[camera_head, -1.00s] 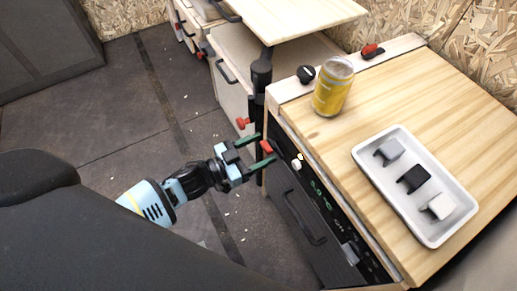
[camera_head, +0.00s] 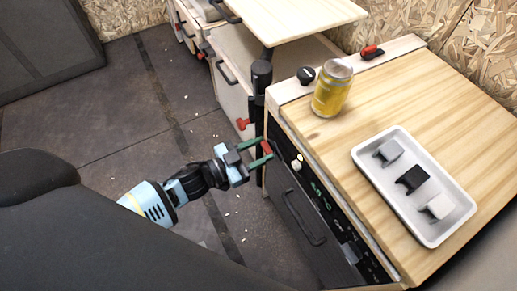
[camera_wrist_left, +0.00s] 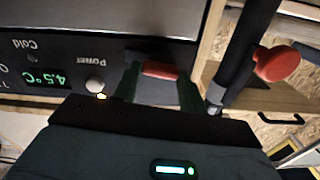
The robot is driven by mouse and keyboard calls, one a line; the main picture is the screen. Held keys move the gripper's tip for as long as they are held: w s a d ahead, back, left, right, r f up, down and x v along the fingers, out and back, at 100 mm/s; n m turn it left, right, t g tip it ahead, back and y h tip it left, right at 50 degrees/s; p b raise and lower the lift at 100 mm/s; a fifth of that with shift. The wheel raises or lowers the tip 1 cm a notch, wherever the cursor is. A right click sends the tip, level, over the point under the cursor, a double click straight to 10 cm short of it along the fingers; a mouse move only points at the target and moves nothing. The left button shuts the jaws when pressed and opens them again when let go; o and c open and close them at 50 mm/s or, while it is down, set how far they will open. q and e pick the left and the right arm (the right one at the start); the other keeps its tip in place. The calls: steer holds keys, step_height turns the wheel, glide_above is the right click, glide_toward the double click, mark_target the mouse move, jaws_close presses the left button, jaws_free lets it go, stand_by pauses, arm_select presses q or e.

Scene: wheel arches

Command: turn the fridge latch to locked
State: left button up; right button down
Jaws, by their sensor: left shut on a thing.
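The fridge latch (camera_head: 267,147) is a small red lever at the upper left corner of the dark fridge front (camera_head: 300,195). In the left wrist view the latch (camera_wrist_left: 160,70) lies roughly crosswise between the green fingers. My left gripper (camera_head: 261,152) is shut on the latch, with one finger on each side of it. In the left wrist view my left gripper (camera_wrist_left: 158,85) also spans it. The fingers partly hide the latch and its base. My right gripper is out of view.
A white power knob (camera_wrist_left: 95,86) and a lit temperature display (camera_wrist_left: 47,78) sit beside the latch. A black post (camera_head: 260,90) and another red knob (camera_head: 242,124) are close by. A yellow can (camera_head: 332,92) and a white tray (camera_head: 438,240) stand on the wooden top.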

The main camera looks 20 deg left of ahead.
arm_select(q)
steer(key=m, duration=0.6)
steer(key=shift+s+f+p, duration=0.1)
steer(key=shift+p, duration=0.2)
steer(key=m, duration=0.3)
steer(key=shift+m, duration=0.4)
steer(key=m+b, duration=0.1)
steer(key=m, duration=0.5)
steer(key=shift+f, duration=0.15)
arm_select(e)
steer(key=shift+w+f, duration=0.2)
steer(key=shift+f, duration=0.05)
arm_select(q)
steer(key=shift+m, duration=0.4)
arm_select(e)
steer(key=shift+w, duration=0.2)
